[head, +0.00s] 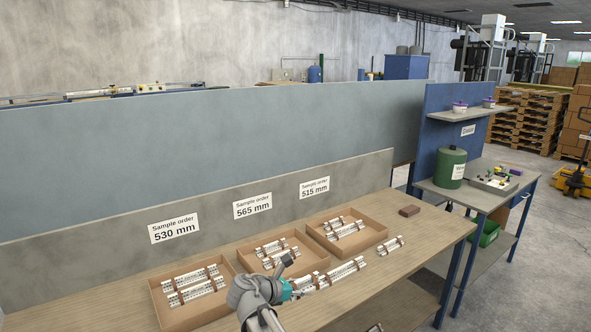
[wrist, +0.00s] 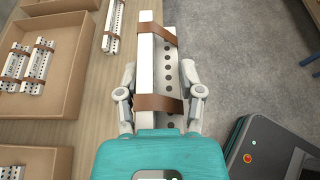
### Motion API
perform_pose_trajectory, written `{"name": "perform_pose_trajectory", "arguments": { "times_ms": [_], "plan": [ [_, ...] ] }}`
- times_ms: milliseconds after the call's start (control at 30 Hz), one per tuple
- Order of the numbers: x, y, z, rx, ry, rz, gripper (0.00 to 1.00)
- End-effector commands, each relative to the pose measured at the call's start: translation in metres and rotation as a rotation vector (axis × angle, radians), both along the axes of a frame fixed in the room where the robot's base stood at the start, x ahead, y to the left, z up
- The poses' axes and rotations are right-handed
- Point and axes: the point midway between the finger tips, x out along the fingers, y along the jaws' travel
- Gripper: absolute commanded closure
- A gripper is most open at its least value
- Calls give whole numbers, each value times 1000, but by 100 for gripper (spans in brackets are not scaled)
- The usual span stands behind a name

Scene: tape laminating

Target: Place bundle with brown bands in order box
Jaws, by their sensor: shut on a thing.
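My gripper (wrist: 158,72) is shut on a bundle of white perforated strips with brown bands (wrist: 148,55), its fingers on both sides. One band crosses near the far end and one near my palm. In the head view my gripper (head: 298,287) is at the front edge of the table, with the held bundle partly hidden by it. Three cardboard order boxes stand in a row: the 530 mm box (head: 160,308), the 565 mm box (head: 243,259) and the 515 mm box (head: 372,250). Each holds banded bundles.
Loose bundles lie on the wooden table (head: 425,232), one longer (head: 347,270) and one shorter (head: 391,246). A low grey panel with the order labels stands behind the boxes. A side bench with a green canister (head: 451,167) is at right.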

Motion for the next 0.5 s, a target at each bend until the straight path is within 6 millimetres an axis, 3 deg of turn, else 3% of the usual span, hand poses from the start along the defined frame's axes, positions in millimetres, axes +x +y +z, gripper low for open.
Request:
{"name": "perform_pose_trajectory", "arguments": {
  "times_ms": [33, 200, 500],
  "plan": [
    [0, 0, 14, 0, 0, 0, 100],
    [0, 0, 30, 0, 0, 0, 100],
    [0, 0, 40, 0, 0, 0, 100]
  ]
}}
